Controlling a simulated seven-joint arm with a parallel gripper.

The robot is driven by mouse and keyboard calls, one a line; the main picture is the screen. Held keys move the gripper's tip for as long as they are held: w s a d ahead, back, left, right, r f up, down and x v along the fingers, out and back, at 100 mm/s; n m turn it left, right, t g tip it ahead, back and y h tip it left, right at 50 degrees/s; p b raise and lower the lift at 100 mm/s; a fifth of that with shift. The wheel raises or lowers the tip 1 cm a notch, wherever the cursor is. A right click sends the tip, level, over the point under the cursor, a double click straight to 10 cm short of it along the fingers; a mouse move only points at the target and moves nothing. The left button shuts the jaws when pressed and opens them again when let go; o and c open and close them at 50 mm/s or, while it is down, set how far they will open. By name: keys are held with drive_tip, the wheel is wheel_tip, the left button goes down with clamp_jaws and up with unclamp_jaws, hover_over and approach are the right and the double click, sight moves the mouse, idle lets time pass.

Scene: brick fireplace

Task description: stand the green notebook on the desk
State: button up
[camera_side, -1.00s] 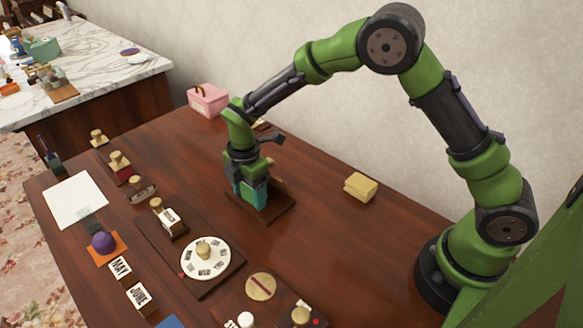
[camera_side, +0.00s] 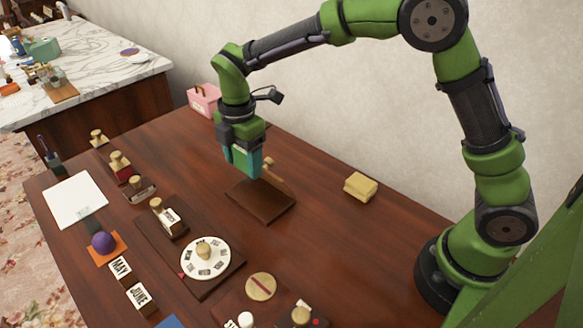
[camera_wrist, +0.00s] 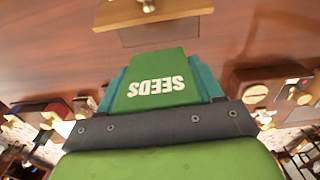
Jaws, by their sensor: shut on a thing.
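My gripper (camera_side: 243,170) is shut on the green notebook (camera_side: 256,160) and holds it above the desk (camera_side: 325,230). In the wrist view the notebook (camera_wrist: 158,80) shows a green face with the white word SEEDS, upside down in the picture. Teal parts show along both its sides. In the side view it hangs roughly upright, its lower end above the dark wooden stand (camera_side: 262,203). The stand lies on the desk with a light wooden peg (camera_side: 269,166) at its back. The stand also shows at the top of the wrist view (camera_wrist: 155,14).
A yellow block (camera_side: 361,187) lies to the right of the stand. A pink box (camera_side: 204,100) stands behind. The desk between stand and yellow block is clear.

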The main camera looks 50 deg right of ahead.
drive_tip(key=s+a, duration=0.3)
drive_tip(key=s, duration=0.2)
hover_over(285, 253)
wheel_tip(285, 253, down, 7)
drive_tip(key=shift+f, duration=2.3)
drive_tip(key=shift+f, duration=0.15)
drive_tip(key=o, duration=1.1)
